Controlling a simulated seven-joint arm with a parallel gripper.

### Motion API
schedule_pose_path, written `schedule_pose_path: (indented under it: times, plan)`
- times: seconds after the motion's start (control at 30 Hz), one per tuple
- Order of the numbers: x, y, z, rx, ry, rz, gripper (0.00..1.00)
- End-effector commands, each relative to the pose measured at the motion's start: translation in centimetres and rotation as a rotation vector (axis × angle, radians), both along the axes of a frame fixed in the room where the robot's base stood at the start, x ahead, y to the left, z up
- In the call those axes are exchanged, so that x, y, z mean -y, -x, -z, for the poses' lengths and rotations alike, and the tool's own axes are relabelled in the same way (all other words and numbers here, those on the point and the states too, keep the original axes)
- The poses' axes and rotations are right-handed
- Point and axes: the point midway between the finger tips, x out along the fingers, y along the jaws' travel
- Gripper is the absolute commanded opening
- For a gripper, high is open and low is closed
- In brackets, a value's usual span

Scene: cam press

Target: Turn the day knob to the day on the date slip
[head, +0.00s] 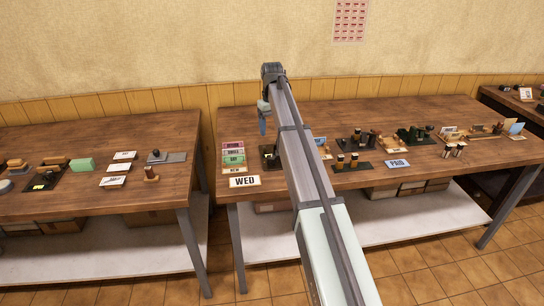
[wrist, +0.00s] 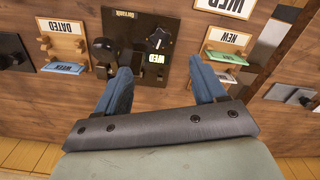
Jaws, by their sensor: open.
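The date slip, a white card reading WED (head: 244,181), stands at the front left of the right table; its upside-down edge shows at the top of the wrist view (wrist: 222,5). A dark press plate (wrist: 135,20) lies on the table, largely hidden by my arm in the head view. On it are a round black dial with a white mark (wrist: 158,38), a small lit window (wrist: 155,59) and a larger black knob (wrist: 104,48). I cannot read the window. My gripper (wrist: 164,80) is open and empty, its blue fingers apart short of the dial; it also shows in the head view (head: 262,122).
A wooden stand labelled DATED (wrist: 66,44) is left of the plate and one labelled NEW (wrist: 226,50) is right of it in the wrist view. A PAID card (head: 397,163) and several stampers stand farther right. Bare wood lies in front of the plate.

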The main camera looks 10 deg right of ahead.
Motion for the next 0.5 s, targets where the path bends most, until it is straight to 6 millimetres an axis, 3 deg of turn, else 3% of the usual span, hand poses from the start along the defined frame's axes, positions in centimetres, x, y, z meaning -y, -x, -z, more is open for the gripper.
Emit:
schedule_pose_path:
  times: [0.17,0.5]
  plan:
    - [0.0,0.1,1.9,-0.002,0.000,-0.001,0.70]
    - [0.0,0.1,7.9,-0.001,-0.001,0.000,0.70]
